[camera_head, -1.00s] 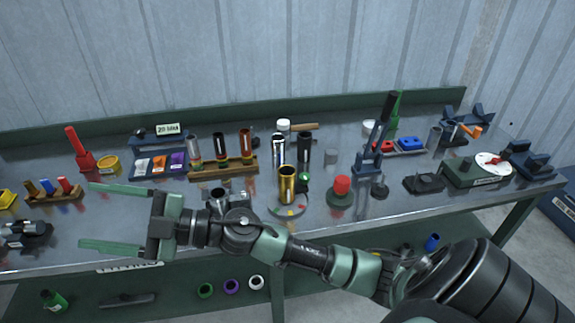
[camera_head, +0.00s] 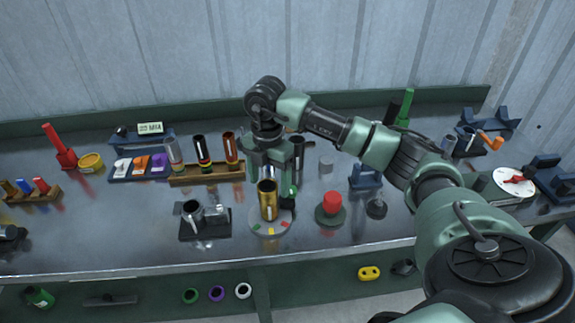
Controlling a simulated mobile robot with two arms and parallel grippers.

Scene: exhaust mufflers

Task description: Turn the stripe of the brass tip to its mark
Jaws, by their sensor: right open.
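The brass tip (camera_head: 267,203) is an upright gold cylinder with an open top. It stands on a round grey plate (camera_head: 262,230) with small coloured marks, including red, yellow and green, on its rim. I cannot make out the tip's stripe. My right gripper (camera_head: 271,176) points down, open, with its green fingers just above or behind the brass tip's top. I cannot tell whether the fingers reach around it. My left gripper is out of view.
A black fixture with a metal cup (camera_head: 192,212) stands left of the plate, and a red knob on a green base (camera_head: 331,204) stands right. A wooden rack with several tubes (camera_head: 206,176) is behind left. The bench's front edge (camera_head: 150,268) is clear.

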